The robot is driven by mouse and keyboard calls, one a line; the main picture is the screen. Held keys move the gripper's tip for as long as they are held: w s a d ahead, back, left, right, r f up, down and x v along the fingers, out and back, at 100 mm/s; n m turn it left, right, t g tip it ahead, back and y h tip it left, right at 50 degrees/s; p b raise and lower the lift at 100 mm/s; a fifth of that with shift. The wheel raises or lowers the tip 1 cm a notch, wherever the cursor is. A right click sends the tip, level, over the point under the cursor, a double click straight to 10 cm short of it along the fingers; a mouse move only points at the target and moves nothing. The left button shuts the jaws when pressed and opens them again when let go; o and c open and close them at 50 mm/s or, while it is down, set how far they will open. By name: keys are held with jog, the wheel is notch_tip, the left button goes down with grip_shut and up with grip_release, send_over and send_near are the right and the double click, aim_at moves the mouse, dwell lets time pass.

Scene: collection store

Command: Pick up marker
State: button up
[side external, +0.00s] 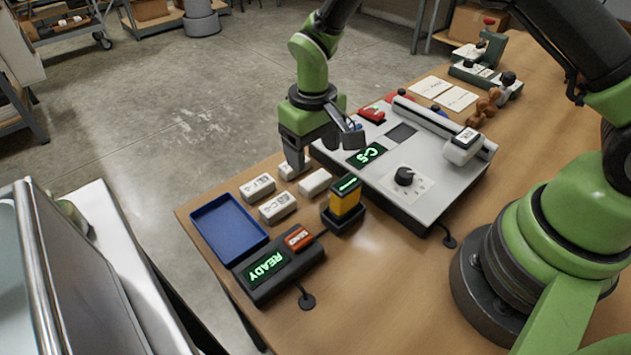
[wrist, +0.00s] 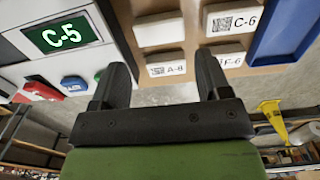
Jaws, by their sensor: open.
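No pen-like marker shows; several white blocks, most with printed labels, lie on the table, and I cannot tell which is meant. In the wrist view my gripper (wrist: 162,70) is open, with its fingers to either side of the A-6 block (wrist: 166,64). Behind it are the F-6 block (wrist: 226,56), the C-6 block (wrist: 229,17) and a block with no visible label (wrist: 158,30). In the side view my gripper (side external: 297,168) points down at the A-6 block (side external: 286,172), partly hiding it. The F-6 (side external: 257,188), C-6 (side external: 277,208) and unlabelled (side external: 315,182) blocks lie nearby.
A blue tray (side external: 196,232) lies left of the blocks. A console (side external: 440,190) with a lit C-5 display (side external: 366,155) stands at right. A yellow-and-black device (side external: 345,200) and a box lit READY (side external: 277,267) stand in front. The table edge is close behind the blocks.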

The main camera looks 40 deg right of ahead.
aim_at(313, 177)
notch_tip(313, 177, down, 6)
jog(key=shift+f, duration=0.1)
dwell(0.4)
jog(key=c, duration=0.6)
